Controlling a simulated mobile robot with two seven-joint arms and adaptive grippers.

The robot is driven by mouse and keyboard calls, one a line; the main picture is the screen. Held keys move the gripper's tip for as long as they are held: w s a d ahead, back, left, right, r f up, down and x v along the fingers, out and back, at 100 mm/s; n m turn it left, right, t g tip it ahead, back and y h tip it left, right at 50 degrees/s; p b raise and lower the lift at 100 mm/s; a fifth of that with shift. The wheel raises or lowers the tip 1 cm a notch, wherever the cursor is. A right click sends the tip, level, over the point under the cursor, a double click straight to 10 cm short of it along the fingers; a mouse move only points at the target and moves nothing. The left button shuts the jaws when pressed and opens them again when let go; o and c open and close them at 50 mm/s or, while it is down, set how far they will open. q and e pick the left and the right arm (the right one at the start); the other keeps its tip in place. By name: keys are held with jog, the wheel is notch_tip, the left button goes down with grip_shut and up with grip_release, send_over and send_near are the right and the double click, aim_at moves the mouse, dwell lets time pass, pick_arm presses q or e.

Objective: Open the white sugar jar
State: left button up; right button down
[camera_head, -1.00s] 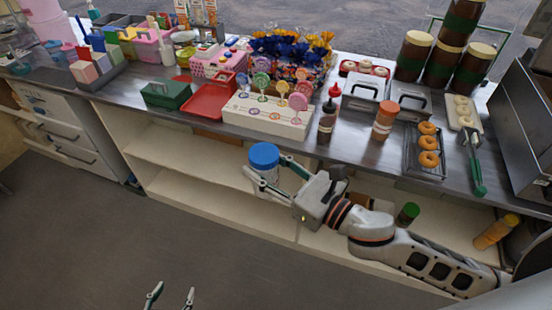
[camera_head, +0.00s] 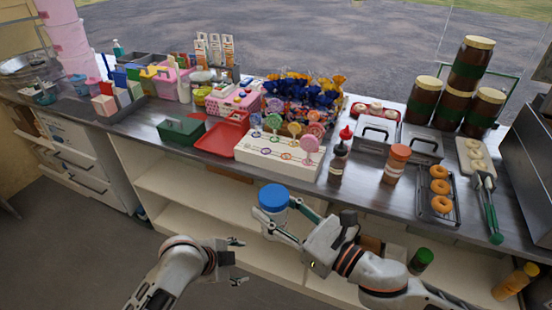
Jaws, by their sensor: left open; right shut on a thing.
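The white sugar jar (camera_head: 270,225) has a blue lid (camera_head: 273,197) on top. It is held upright in the air in front of the counter, lower than the worktop. My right gripper (camera_head: 279,222) is shut on the jar's body from the right; one finger shows along its near side and another behind it. My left gripper (camera_head: 240,261) is open and empty, below and left of the jar, with its two fingers pointing right. It is apart from the jar.
The steel counter (camera_head: 345,195) holds a lollipop stand (camera_head: 262,160), a red tray (camera_head: 218,140), squeeze bottles and a doughnut tray (camera_head: 437,216). Below are open shelves (camera_head: 190,190) with a green-lidded jar (camera_head: 420,261) and a yellow bottle (camera_head: 515,281). The floor at left is clear.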

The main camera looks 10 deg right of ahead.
pick_arm(q)
jog(key=w+d+r+m, duration=0.2)
jog(key=w+r+m, duration=0.15)
jog(key=r, duration=0.25)
jog(key=w+d+r+m, duration=0.2)
jog(key=d+r+m, duration=0.1)
jog(key=r+m, duration=0.2)
notch_tip(320, 180, up, 27)
jog(key=m+g+y, duration=0.4)
jog(key=m+y, duration=0.1)
jog(key=m, duration=1.4)
send_over(276, 195)
jog(key=shift+w, duration=0.35)
jog(key=shift+s+r+g, duration=0.15)
jog(key=shift+s+g, duration=0.15)
jog(key=shift+s, duration=0.05)
jog(key=shift+f, duration=3.9)
